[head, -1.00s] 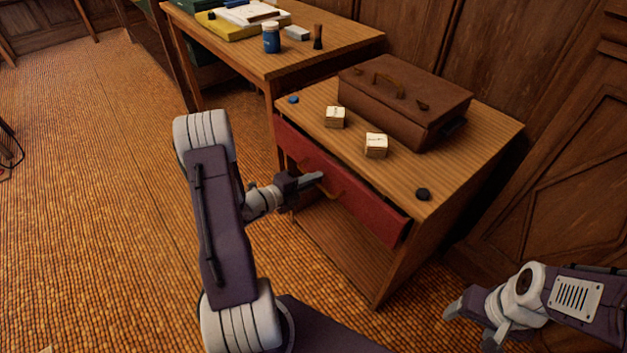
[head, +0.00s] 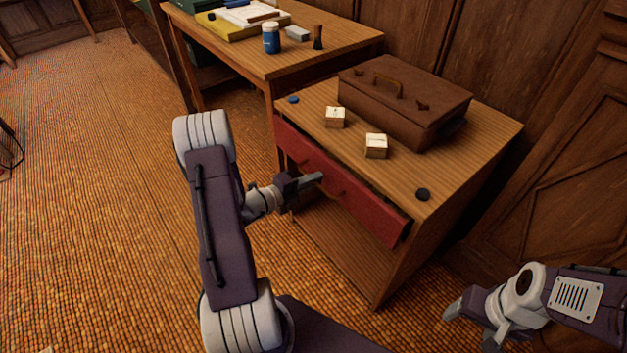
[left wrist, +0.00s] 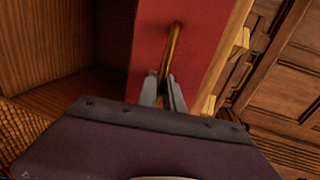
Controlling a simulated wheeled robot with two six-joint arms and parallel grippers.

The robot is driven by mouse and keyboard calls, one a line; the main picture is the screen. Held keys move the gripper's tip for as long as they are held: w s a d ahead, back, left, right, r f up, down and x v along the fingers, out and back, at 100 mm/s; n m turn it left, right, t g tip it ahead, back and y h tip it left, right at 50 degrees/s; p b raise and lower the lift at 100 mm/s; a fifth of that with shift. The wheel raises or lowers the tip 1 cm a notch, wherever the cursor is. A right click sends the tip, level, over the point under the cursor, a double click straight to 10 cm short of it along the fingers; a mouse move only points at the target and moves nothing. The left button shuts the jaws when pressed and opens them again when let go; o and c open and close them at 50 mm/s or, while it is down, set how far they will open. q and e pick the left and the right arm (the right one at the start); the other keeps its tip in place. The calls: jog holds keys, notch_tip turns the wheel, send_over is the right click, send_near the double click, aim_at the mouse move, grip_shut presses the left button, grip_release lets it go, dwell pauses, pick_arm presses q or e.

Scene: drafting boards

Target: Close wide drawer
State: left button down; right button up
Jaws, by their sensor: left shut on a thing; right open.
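The wide drawer (head: 375,207) has a red front and sits under the top of the wooden cabinet (head: 470,165). A thin dark gap shows between the drawer front and the cabinet top, so it stands slightly out. My left gripper (head: 318,178) is at the middle of the drawer front, shut on its brass handle (left wrist: 174,45), which runs between the fingers in the left wrist view. The red front also shows there (left wrist: 205,40). My right gripper (head: 468,322) is open and empty at the lower right, apart from the cabinet.
A desk (head: 300,62) with a blue jar (head: 271,38) stands behind.

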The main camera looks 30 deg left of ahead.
aim_at(325, 173)
dwell(0.4)
pick_arm(q)
jog(key=x, duration=0.2)
jog(key=r+p+x, duration=0.1)
jog(key=x, duration=0.1)
jog(key=shift+w+d, duration=0.1)
jog(key=shift+w, duration=0.1)
jog(key=c, duration=1.5)
grip_release()
jog(key=shift+c, duration=0.2)
jog(key=shift+o, duration=0.2)
jog(key=shift+w, duration=0.1)
